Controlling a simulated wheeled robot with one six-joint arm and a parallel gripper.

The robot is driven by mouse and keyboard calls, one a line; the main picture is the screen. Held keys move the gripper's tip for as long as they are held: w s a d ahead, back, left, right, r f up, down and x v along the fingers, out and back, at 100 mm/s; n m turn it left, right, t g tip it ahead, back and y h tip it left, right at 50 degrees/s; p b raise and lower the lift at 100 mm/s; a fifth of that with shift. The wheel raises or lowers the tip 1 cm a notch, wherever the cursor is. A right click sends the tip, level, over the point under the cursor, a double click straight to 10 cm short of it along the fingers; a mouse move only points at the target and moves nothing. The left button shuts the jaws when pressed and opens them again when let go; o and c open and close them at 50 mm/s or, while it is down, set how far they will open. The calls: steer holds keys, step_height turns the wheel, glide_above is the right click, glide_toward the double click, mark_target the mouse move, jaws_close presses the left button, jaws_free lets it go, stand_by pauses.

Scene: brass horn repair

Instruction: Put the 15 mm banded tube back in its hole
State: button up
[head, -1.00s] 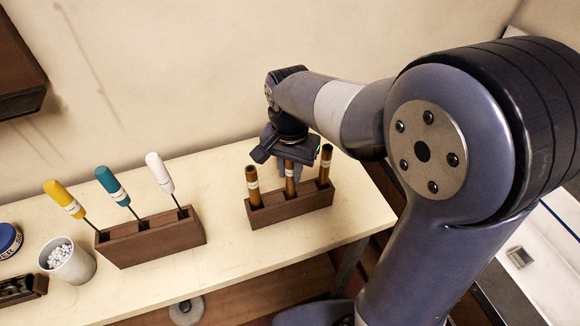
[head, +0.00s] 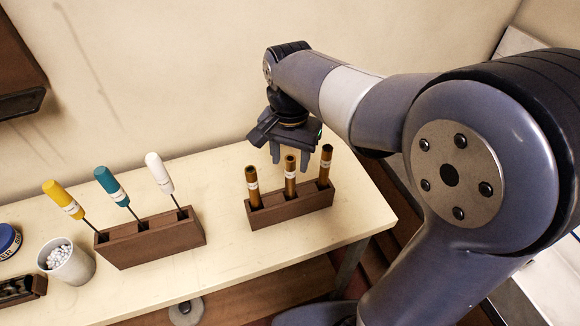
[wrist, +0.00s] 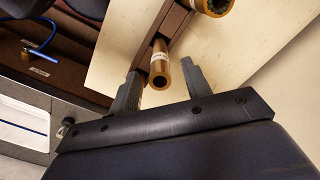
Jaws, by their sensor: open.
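Three brass tubes with white bands stand in a dark wooden block (head: 290,207) on the bench: a left tube (head: 253,187), a middle tube (head: 290,176) and a right tube (head: 325,166). I cannot read which is the 15 mm one. All three have their lower ends in the block. My gripper (head: 290,163) is open and empty, just behind and above the middle tube. In the wrist view one banded tube (wrist: 160,66) shows between my open fingers (wrist: 162,82), apart from both.
A second wooden block (head: 150,238) holds yellow, teal and white handled tools. A white cup (head: 68,262) of small white pieces and a blue tin (head: 8,240) stand at the left. The bench (head: 240,262) is clear in front of the tube block.

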mark_target(290, 168)
step_height(290, 168, up, 6)
steer(key=shift+r, duration=0.25)
steer(key=shift+f, duration=0.1)
step_height(290, 168, down, 10)
steer(key=shift+f, duration=0.2)
steer(key=shift+r+p, duration=0.3)
steer(key=shift+p, duration=0.1)
steer(key=shift+r, duration=0.1)
stand_by(0.4)
